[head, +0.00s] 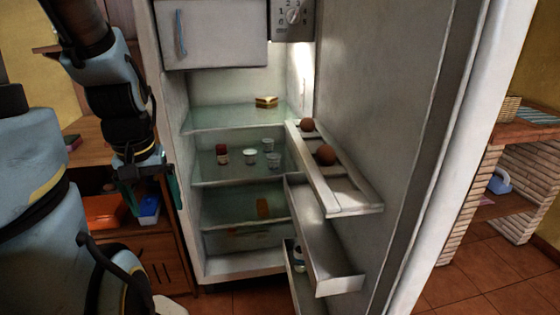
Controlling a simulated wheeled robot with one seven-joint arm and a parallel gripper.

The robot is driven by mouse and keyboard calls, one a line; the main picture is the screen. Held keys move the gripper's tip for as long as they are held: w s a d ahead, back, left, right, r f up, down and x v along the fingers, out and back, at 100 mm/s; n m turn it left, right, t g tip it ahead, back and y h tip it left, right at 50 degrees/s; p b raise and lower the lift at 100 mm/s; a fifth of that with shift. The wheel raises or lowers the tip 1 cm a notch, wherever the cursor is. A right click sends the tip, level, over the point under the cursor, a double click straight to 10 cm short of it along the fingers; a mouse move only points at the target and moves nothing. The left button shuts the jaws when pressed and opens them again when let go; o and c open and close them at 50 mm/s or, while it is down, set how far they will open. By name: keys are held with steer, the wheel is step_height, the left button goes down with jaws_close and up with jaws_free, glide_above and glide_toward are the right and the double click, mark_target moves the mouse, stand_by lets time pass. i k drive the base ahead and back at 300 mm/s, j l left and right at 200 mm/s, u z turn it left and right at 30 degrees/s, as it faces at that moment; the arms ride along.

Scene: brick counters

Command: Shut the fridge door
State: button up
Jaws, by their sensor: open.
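The fridge door (400,130) stands wide open on the right, with its inner side and door shelves (340,200) facing me. The fridge body (172,130) is in the middle, its lit inside showing glass shelves. My gripper (150,205) hangs at the left, pointing down, outside the fridge's left side and well apart from the door. Its fingers are small and partly dark here, with nothing visibly held between them.
Jars (273,160) and a sandwich-like item (266,102) stand inside. A wooden cabinet (150,262) is at the left; a brick shelf (510,180) is at the right. Tiled floor (455,288) shows at lower right.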

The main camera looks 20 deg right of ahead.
mark_target(411, 94)
steer(key=z, duration=0.75)
steer(key=k+l, duration=0.25)
steer(key=l, duration=0.2)
steer(key=k+l+u, duration=0.1)
steer(key=k+l, duration=0.15)
steer(key=l, duration=0.2)
steer(key=k+l, duration=0.25)
steer(key=l, duration=0.2)
steer(key=k+l+u, duration=0.1)
steer(key=k+l, duration=0.15)
steer(key=l, duration=0.2)
steer(key=i+j, duration=0.15)
steer(key=j, duration=0.15)
steer(key=i+j, duration=0.15)
steer(key=j, duration=0.15)
